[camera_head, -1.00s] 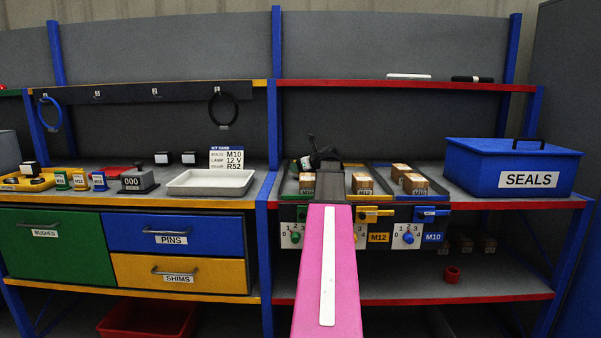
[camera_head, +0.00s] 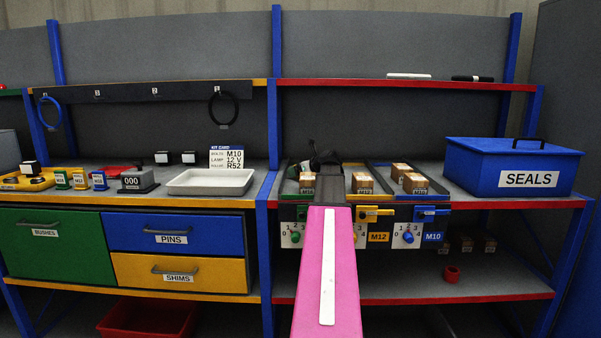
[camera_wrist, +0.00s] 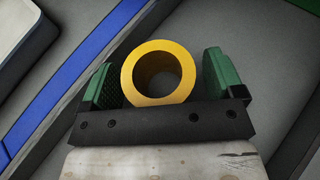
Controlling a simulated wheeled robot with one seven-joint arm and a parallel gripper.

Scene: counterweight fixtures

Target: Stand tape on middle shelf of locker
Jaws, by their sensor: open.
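A yellow ring, seemingly the tape (camera_wrist: 130,80), shows in the wrist view with its round opening facing the camera. My gripper (camera_wrist: 160,65) is open, with one green finger pad on each side of the ring and a narrow gap on both sides. Its dark palm bar hides the ring's lower edge. In the head view my gripper (camera_head: 322,160) is a dark shape over the workbench between the trays, and my pink arm hides the bench below it. The ring cannot be made out there. I see no clear locker in either view.
Open-topped trays with small boxes (camera_head: 362,184) stand around my gripper. A white tray (camera_head: 211,192) is left, beyond a blue post (camera_head: 266,225). A blue SEALS box (camera_head: 512,168) stands right. A red ring (camera_head: 451,274) lies on the lower shelf (camera_head: 400,289). An upper shelf (camera_head: 330,84) runs above.

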